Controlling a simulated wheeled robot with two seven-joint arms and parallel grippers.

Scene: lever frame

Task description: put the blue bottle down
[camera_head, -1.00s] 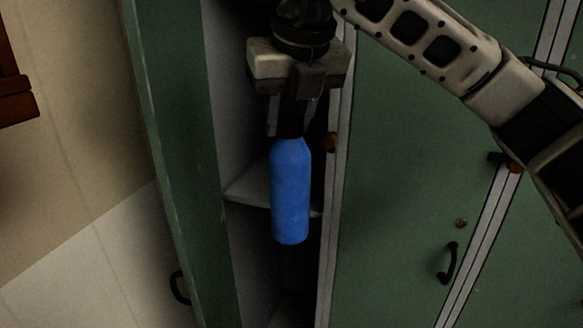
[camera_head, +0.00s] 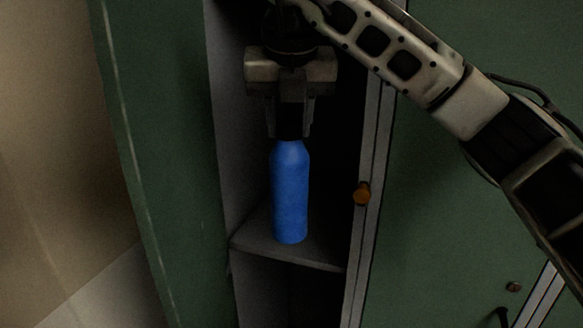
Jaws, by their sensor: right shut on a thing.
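The blue bottle (camera_head: 290,195) is upright inside the open locker, in the middle of the head view. My right gripper (camera_head: 291,134) points down and is shut on the bottle's top. The bottle's base shows over the front part of the locker shelf (camera_head: 300,253). I cannot tell whether the base touches the shelf or is slightly above it. My left gripper is not in view.
The green locker door (camera_head: 165,160) stands open on the left. A closed green door (camera_head: 440,220) is further right. The locker's inside is dark.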

